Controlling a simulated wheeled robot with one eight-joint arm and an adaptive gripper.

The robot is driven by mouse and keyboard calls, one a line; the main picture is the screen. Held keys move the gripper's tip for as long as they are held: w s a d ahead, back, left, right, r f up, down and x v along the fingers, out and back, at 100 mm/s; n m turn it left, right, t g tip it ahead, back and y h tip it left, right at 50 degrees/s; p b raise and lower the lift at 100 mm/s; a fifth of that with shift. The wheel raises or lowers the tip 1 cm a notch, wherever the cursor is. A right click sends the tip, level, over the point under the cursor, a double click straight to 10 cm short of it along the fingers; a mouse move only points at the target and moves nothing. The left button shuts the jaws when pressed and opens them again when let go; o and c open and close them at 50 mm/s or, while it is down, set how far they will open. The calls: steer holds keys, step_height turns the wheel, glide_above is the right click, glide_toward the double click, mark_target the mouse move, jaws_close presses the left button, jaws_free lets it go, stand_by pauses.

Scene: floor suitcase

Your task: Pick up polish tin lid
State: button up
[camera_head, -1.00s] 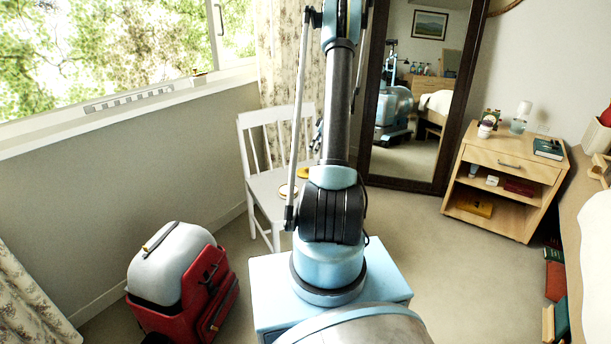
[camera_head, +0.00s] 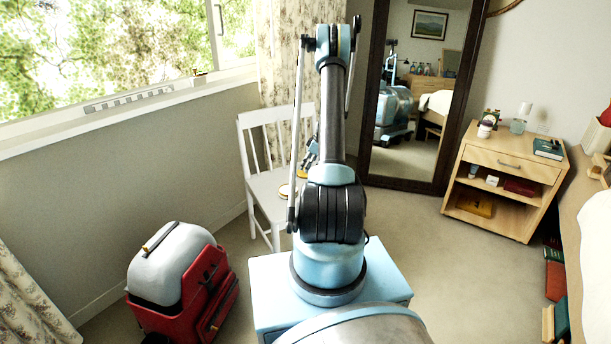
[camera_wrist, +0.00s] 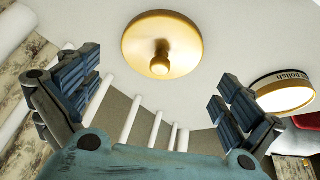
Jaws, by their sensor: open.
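The polish tin lid (camera_wrist: 160,45) is a round gold disc with a knob in its middle. It lies on the white chair's seat (camera_wrist: 215,25), and its edge shows in the head view (camera_head: 303,174). The open polish tin (camera_wrist: 285,93), with a pale top, gold rim and dark "polish" label, stands apart from it on the seat. My gripper (camera_wrist: 158,85) is open and empty, its fingers spread to either side below the lid in the wrist view, not touching it. In the head view it hangs close above the seat, partly hidden by my arm.
The chair's slatted back (camera_head: 268,143) rises beside my gripper. A mirror (camera_head: 412,100) stands behind my arm. A red and grey suitcase (camera_head: 180,285) is on the floor at left, and a wooden bedside cabinet (camera_head: 505,180) at right.

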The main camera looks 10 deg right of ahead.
steer(key=x, duration=0.3)
steer(key=shift+f, duration=0.15)
steer(key=shift+c, duration=0.2)
steer(key=c, duration=0.8)
step_height(320, 180, up, 6)
steer(key=shift+r, duration=0.1)
steer(key=shift+c, duration=0.2)
step_height(320, 180, up, 3)
steer(key=shift+r, duration=0.1)
jaws_close()
steer(key=shift+r, duration=0.35)
